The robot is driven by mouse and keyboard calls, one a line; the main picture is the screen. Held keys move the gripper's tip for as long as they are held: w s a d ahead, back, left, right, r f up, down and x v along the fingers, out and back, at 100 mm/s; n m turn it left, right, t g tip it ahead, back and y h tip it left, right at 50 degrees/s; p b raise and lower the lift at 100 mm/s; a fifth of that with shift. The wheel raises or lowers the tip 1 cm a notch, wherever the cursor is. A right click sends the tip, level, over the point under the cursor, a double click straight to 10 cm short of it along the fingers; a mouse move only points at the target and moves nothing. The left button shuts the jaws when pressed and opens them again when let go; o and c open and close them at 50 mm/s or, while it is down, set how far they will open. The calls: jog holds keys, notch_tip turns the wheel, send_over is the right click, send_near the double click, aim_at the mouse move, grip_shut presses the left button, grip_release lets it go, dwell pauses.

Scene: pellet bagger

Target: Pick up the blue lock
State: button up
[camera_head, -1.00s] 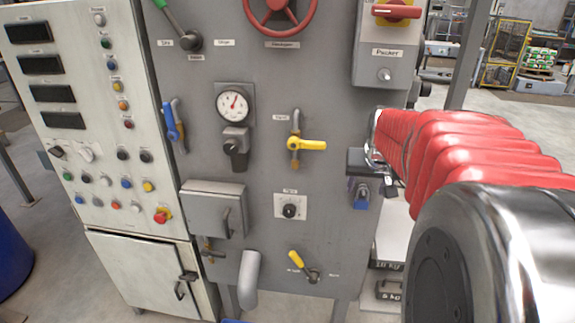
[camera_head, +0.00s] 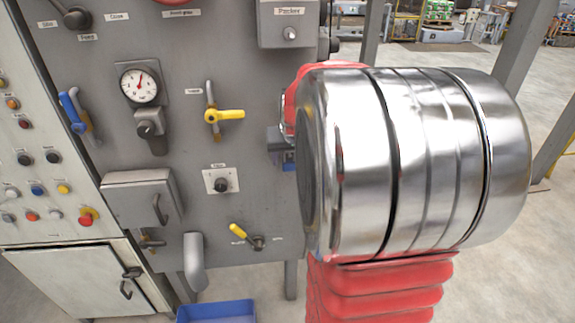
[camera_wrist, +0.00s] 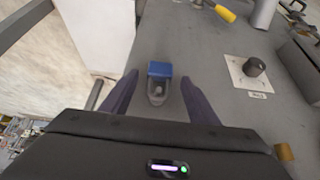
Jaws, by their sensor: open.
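The blue lock (camera_wrist: 159,70) hangs on the grey panel face, at a small grey metal fitting (camera_wrist: 156,93), in the middle of the wrist view. My gripper (camera_wrist: 160,78) is open, with one dark finger on each side of the lock in that view. Gaps show between the lock and both fingers. How deep the fingers reach around it I cannot tell. In the head view only a small blue part of the lock (camera_head: 289,162) shows; my arm hides the rest and most of the gripper.
The grey panel carries a yellow-handled valve (camera_head: 224,115), a black knob (camera_head: 221,185), a lower yellow lever (camera_head: 239,230) and a gauge (camera_head: 140,85). A blue bin (camera_head: 216,311) stands below. Open floor lies to the right.

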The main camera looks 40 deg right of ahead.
jog(key=shift+x, duration=0.85)
jog(key=c, duration=1.1)
jog(key=shift+r, duration=0.1)
jog(key=shift+c, duration=0.2)
jog(key=shift+r, duration=0.8)
jog(key=s+a, duration=1)
jog(key=s, duration=0.5)
